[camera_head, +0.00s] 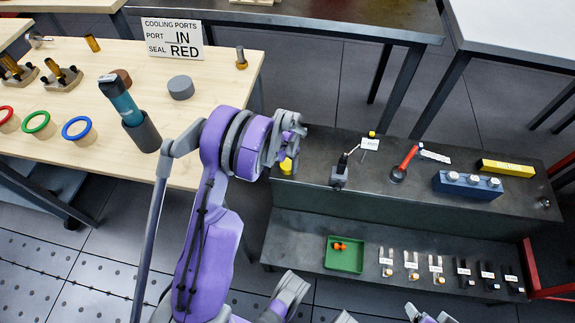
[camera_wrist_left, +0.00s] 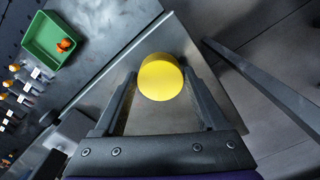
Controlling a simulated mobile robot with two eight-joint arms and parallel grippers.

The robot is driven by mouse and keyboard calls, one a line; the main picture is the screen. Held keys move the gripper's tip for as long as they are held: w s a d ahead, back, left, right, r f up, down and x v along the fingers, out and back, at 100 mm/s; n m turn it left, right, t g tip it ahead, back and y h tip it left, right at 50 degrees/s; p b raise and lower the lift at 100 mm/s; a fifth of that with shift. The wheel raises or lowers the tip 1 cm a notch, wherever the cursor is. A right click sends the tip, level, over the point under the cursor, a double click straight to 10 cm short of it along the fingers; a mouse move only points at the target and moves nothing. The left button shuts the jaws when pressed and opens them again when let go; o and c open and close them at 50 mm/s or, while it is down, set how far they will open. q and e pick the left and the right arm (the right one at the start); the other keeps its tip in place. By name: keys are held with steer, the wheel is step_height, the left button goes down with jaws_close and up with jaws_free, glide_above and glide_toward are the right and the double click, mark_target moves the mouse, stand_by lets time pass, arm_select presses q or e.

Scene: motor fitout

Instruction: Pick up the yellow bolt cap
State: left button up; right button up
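The yellow bolt cap (camera_head: 287,166) is at the left end of the dark bench in the head view, right below my left gripper (camera_head: 290,155). In the left wrist view the cap (camera_wrist_left: 160,78) is a smooth yellow cylinder seen from its round end. It lies between the tips of the two fingers of my left gripper (camera_wrist_left: 160,85), one on each side. I cannot tell whether the fingers press on it or whether it rests on the bench. Grey parts at the bottom edge of the head view may be my right gripper (camera_head: 430,316), cut off by the frame.
A green tray (camera_head: 345,262) with orange pieces stands on the lower shelf beside several labelled parts. A blue block (camera_head: 468,185), a red-handled tool (camera_head: 405,163) and a small clamp (camera_head: 339,176) stand on the dark bench. A wooden table (camera_head: 215,90) is at the left.

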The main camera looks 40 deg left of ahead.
arm_select(q)
steer(key=c, duration=0.8)
